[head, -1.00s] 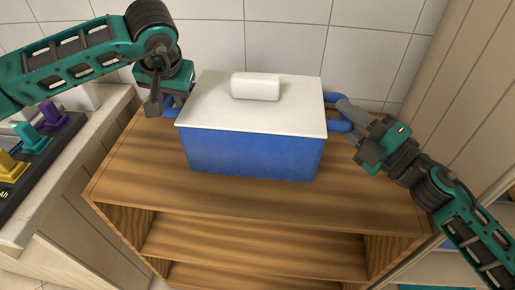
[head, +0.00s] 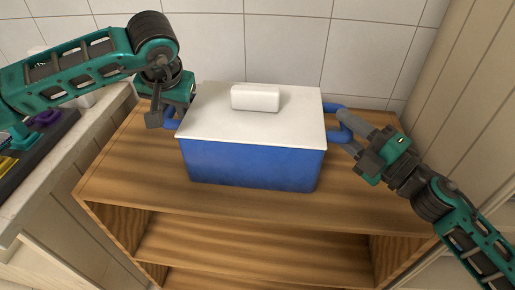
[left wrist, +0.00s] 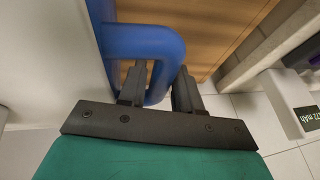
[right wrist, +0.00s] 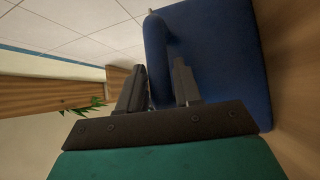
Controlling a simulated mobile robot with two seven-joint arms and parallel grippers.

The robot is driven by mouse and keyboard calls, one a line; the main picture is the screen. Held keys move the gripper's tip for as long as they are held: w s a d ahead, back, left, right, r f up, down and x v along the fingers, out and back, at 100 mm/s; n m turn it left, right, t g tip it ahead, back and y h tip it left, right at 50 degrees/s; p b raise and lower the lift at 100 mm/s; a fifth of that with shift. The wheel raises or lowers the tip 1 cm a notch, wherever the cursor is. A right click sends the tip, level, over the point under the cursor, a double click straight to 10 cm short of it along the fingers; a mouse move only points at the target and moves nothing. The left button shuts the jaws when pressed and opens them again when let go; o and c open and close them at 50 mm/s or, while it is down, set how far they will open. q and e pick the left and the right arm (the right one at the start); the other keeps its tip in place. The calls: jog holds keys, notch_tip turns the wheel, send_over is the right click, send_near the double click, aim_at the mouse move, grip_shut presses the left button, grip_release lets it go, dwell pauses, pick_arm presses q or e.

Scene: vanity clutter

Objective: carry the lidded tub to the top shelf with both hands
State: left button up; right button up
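The lidded tub has a blue body (head: 250,165) and a white lid (head: 215,115) with a white block knob (head: 255,98). It looks level, over the wooden shelf unit's top board (head: 130,180); I cannot tell whether its base touches. My left gripper (left wrist: 158,85) has its fingers on both sides of the left blue loop handle (left wrist: 145,40), closed on its bar. My right gripper (right wrist: 158,85) is closed on the right blue handle (right wrist: 154,45); in the head view it is at the tub's right side (head: 350,135). The tub's base and back are hidden.
A tiled wall (head: 290,40) stands behind the unit, and a panelled wall (head: 470,100) is on the right. A counter (head: 60,155) with coloured items stands at left. Bare board lies in front of the tub. Open lower shelves (head: 250,245) are below.

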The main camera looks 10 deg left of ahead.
pick_arm(q)
jog(key=o, duration=0.3)
pick_arm(e)
jog(key=o, duration=0.3)
jog(key=shift+r, duration=0.1)
pick_arm(q)
jog(key=shift+r, duration=0.1)
jog(key=v, duration=1)
jog(key=shift+s+d+r, duration=0.15)
jog(key=shift+r, duration=0.2)
pick_arm(e)
jog(key=shift+s, duration=0.1)
pick_arm(q)
jog(key=shift+s+d+r, duration=0.1)
jog(key=shift+s+r, duration=0.15)
jog(key=shift+r, duration=0.2)
pick_arm(e)
jog(key=shift+v, duration=3.7)
